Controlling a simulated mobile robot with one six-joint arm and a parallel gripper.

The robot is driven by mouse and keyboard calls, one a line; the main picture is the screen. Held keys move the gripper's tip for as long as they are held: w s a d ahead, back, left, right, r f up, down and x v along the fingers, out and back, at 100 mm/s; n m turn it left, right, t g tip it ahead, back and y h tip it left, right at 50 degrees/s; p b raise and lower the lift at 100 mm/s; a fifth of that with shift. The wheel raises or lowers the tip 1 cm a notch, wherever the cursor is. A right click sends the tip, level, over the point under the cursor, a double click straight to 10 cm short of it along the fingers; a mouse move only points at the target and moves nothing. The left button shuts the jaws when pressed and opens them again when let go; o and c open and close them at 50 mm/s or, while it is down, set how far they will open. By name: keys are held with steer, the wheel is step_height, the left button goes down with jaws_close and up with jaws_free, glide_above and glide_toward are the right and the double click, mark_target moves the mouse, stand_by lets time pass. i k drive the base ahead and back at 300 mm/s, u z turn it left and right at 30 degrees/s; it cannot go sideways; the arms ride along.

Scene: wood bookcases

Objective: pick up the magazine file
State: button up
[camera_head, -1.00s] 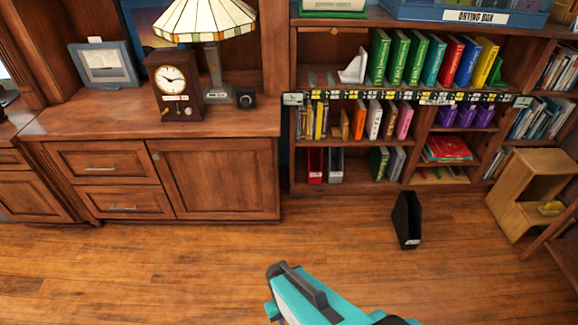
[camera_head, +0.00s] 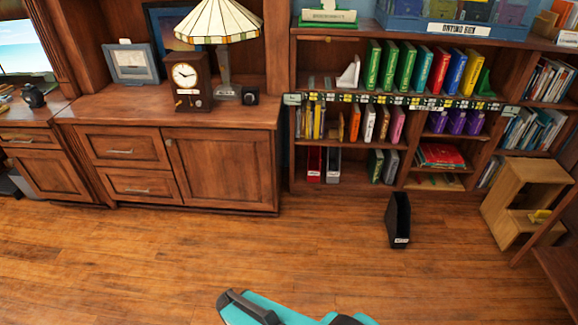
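A black magazine file (camera_head: 399,220) stands upright on the wood floor, right of centre, in front of the bookcase. It has a small white label low on its front. A teal and dark grey part of my own arm shows at the bottom edge of the picture, nearer to me than the file and apart from it. My gripper's fingers cannot be made out, so I cannot tell whether they are open or shut.
A bookcase (camera_head: 340,188) with books and binders stands behind the file. A wooden step stool (camera_head: 505,195) is to its right. A wood cabinet (camera_head: 225,170) with a clock and lamp stands at left. The floor (camera_head: 200,250) in front is clear.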

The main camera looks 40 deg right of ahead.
mark_target(314, 152)
steer(key=z, duration=0.55)
steer(key=i, duration=1.15)
steer(key=u, duration=0.3)
steer(key=k, duration=0.9)
steer(key=z, duration=0.15)
steer(key=i, duration=0.3)
